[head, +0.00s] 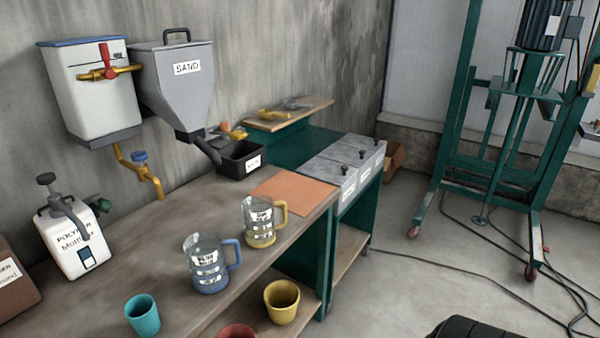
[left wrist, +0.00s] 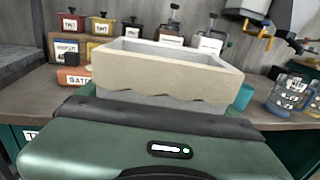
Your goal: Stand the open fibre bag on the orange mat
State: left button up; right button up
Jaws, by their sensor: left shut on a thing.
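The orange mat (head: 293,194) lies flat and bare on the far right end of the workbench in the head view. The fibre bag (left wrist: 165,76), pale beige with an open top and a ragged lower band, is directly in front of my left gripper (left wrist: 160,118) in the left wrist view. My left gripper is shut on the bag, which looks upright with its opening upward. The gripper's dark front bar and green body hide the bag's lower part. Neither the bag nor my grippers show in the head view.
A blue-handled jug (head: 208,264) and a yellow-handled jug (head: 262,222) stand near the mat's front left. A black bin (head: 240,160) under the sand hopper (head: 178,85) sits behind it. Grey lidded boxes (head: 345,165) adjoin its right.

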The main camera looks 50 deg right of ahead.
aim_at(292, 190)
jog(key=l, duration=1)
jog(key=l+z, duration=0.1)
jog(key=l, duration=0.9)
jog(key=i+l, duration=0.1)
jog(key=l, duration=0.9)
jog(key=l+z, duration=0.1)
jog(key=l, duration=0.9)
jog(key=i, duration=0.05)
